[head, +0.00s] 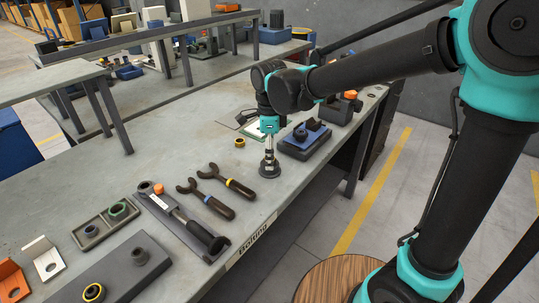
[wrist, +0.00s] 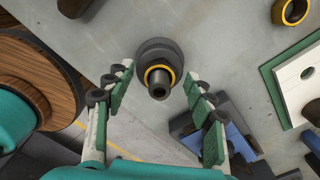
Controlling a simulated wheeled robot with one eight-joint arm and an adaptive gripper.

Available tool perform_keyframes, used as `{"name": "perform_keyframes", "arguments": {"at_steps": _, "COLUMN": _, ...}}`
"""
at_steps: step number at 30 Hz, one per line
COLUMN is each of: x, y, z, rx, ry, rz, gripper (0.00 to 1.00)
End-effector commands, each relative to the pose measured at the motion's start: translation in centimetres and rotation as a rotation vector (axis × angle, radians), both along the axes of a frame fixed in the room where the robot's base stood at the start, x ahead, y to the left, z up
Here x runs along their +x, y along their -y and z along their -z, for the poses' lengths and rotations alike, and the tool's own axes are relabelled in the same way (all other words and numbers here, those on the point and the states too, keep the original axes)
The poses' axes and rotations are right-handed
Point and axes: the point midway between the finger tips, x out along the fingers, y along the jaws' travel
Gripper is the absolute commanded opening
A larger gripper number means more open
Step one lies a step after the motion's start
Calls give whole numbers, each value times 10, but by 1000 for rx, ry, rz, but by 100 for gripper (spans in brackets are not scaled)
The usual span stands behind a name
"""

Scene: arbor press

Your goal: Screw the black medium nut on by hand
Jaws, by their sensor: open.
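My gripper (head: 268,145) points down over a dark round post (head: 269,168) near the front edge of the bench. In the wrist view my gripper (wrist: 159,76) is open, with one finger on each side of the post (wrist: 160,50) and visible gaps. The post carries a yellow ring (wrist: 174,74) around a dark, hollow-looking tip (wrist: 158,90). I cannot tell whether the dark part inside the ring is the black medium nut or the stud's end. A black ring with a yellow edge (head: 93,292) sits on a grey plate at the lower left.
Two wrenches (head: 215,196) lie left of the post. A tray (head: 76,237) holds a dark nut (head: 91,230) and a green ring (head: 118,209). A blue-topped block (head: 300,145) stands close on the right.

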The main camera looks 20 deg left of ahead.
Motion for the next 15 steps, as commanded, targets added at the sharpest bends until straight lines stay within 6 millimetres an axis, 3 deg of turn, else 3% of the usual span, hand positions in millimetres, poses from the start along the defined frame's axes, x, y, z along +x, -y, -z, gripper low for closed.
{"name": "perform_keyframes", "arguments": {"at_steps": 8, "x": 0, "y": 0, "z": -9, "rx": 0, "ry": 0, "rz": 0, "gripper": 55}}
{"name": "perform_keyframes", "arguments": {"at_steps": 15, "x": 0, "y": 0, "z": -51, "rx": 0, "ry": 0, "rz": 0, "gripper": 55}}
